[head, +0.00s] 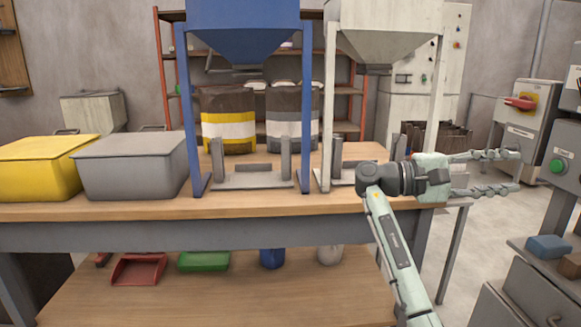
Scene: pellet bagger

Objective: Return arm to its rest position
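My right gripper (505,172) is at the right end of the workbench (250,206), pointing right. Its two fingers are spread wide apart with nothing between them. My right arm (396,250) comes up from the lower right, in front of the bench's right end, and bends at the wrist near the white hopper's leg. My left arm and gripper do not show in the head view.
A blue hopper (243,30) and a white hopper (385,42) stand on the bench. A yellow bin (45,165) and a grey bin (130,165) are at left. A control cabinet (532,125) with a red-handled switch stands at right, beyond a floor gap.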

